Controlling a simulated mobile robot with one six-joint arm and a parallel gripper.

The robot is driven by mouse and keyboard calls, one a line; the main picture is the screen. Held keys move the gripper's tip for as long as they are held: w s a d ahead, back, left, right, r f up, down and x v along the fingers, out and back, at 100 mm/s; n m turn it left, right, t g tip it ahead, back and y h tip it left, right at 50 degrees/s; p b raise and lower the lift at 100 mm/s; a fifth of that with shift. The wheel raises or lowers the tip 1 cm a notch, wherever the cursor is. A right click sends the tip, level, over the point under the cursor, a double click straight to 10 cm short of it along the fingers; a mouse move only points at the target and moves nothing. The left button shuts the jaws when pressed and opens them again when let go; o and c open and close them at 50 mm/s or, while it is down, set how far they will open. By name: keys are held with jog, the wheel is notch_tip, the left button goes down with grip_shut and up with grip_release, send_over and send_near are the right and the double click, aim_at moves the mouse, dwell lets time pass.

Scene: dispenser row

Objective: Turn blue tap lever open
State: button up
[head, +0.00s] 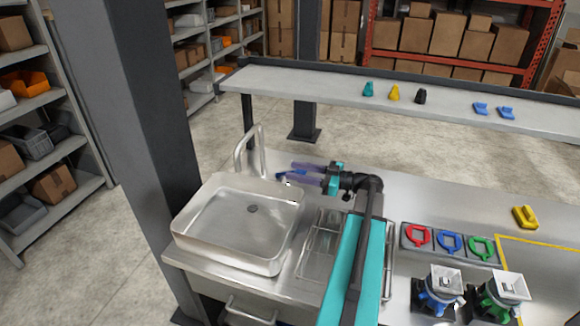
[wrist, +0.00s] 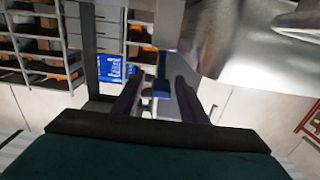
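The blue tap lever (head: 284,174) shows at the back right of the sink (head: 178,226), partly hidden by my gripper. In the wrist view a blue block-like end of the lever (wrist: 161,88) sits between my two fingers. My gripper (head: 298,174) points left at the lever, its fingers spread. In the wrist view my gripper (wrist: 156,88) is open, with visible gaps between the lever end and both fingers. The curved metal spout (head: 248,150) stands behind the sink basin.
A wire rack (head: 318,262) lies right of the sink under my arm. Red, blue and green ring pieces sit in a tray (head: 404,247) farther right, with two dispensers (head: 437,292) in front. A dark post (head: 140,120) stands close left of the sink.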

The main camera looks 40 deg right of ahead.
jog(key=shift+p+x, duration=0.4)
jog(key=shift+x, duration=1.1)
jog(key=shift+c, duration=0.3)
grip_shut()
